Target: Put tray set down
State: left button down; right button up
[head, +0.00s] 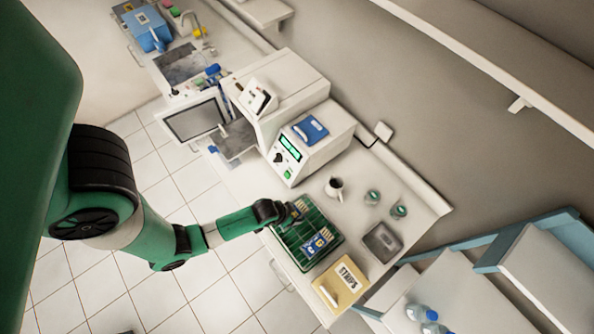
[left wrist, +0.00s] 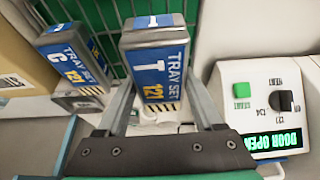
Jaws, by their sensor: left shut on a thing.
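My left gripper (head: 286,212) is over the upper left part of a green basket (head: 333,232) on the white counter. It is shut on a grey tray set with a blue label marked T 121 (left wrist: 158,75); its fingers lie along both sides of it. In the head view the held tray set is partly hidden by the gripper, and I cannot tell whether it touches the basket. A second tray set, marked C 121 (left wrist: 72,62), is in the basket beside it, and also shows in the head view (head: 317,243). My right gripper is not in view.
A white machine with a green display (head: 290,147) stands close behind the basket. A yellow box marked STRIPS (head: 341,285) is in front. A dark cup (head: 334,187), two small green-topped jars (head: 372,197) and a grey tray (head: 382,243) are to the right.

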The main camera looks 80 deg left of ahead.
aim_at(297, 217)
pick_arm(q)
jog(key=shift+w+a+f, duration=0.1)
jog(key=shift+w+f, duration=0.55)
jog(key=shift+f, duration=0.1)
jog(key=shift+w+f+b, duration=0.15)
jog(key=shift+f+b, duration=0.1)
jog(key=shift+f, duration=0.6)
jog(key=shift+w+f+b, duration=0.1)
jog(key=shift+f+b, duration=0.15)
jog(key=shift+f, duration=0.6)
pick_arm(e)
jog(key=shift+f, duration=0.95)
pick_arm(q)
jog(key=shift+f, duration=0.15)
jog(key=shift+c, duration=0.2)
grip_release()
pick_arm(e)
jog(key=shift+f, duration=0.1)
pick_arm(q)
jog(key=p+v, duration=0.4)
jog(key=v, duration=0.4)
jog(key=shift+f, duration=0.1)
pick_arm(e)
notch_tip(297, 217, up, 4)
